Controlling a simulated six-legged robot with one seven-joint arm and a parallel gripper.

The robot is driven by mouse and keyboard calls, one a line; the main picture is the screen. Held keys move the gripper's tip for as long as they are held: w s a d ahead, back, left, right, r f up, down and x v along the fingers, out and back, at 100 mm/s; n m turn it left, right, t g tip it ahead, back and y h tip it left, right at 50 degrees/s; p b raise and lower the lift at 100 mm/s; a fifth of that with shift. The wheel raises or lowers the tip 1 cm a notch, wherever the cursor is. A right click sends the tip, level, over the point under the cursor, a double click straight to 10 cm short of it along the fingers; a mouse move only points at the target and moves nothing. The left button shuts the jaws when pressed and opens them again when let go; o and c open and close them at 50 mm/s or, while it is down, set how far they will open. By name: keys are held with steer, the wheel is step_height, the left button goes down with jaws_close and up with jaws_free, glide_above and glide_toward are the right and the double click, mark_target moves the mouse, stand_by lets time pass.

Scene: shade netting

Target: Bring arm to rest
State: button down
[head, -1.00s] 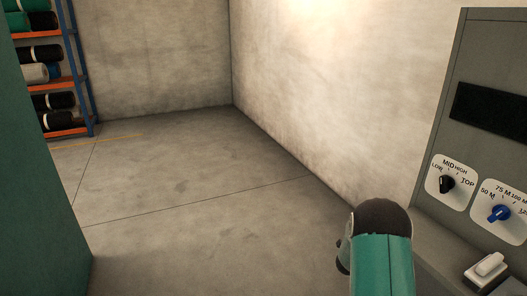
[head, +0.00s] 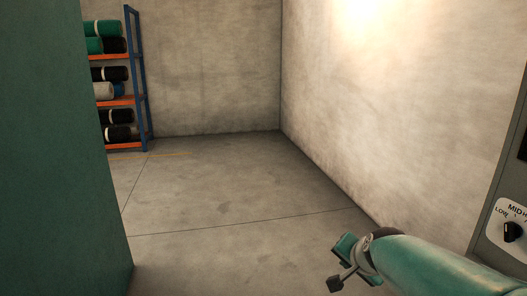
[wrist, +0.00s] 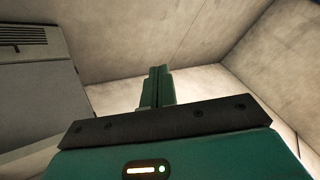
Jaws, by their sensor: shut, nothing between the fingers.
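My gripper (wrist: 161,72) shows in the wrist view, its two green fingers pressed together with nothing between them. It points toward bare concrete walls and touches nothing that I can see. In the head view my green arm (head: 430,268) reaches in from the lower right, its end in front of the floor. I cannot clearly make out the fingers in that view.
A grey control panel (head: 494,215) with a black knob (head: 513,231) stands at the right edge. A large dark green surface (head: 55,150) fills the left. A shelf rack (head: 143,85) with rolls stands at the back left. The concrete floor (head: 230,205) between is clear.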

steer(key=s+a+r+n+g, duration=0.1)
steer(key=s+n, duration=0.3)
steer(key=s, duration=0.6)
steer(key=s+a+n+g, duration=0.1)
steer(key=s+a+n, duration=0.2)
steer(key=s, duration=0.7)
steer(key=shift+r+n+g, duration=0.3)
steer(key=shift+r+n, duration=0.05)
steer(key=shift+n, duration=0.45)
steer(key=shift+s+d, duration=0.1)
steer(key=shift+d, duration=0.1)
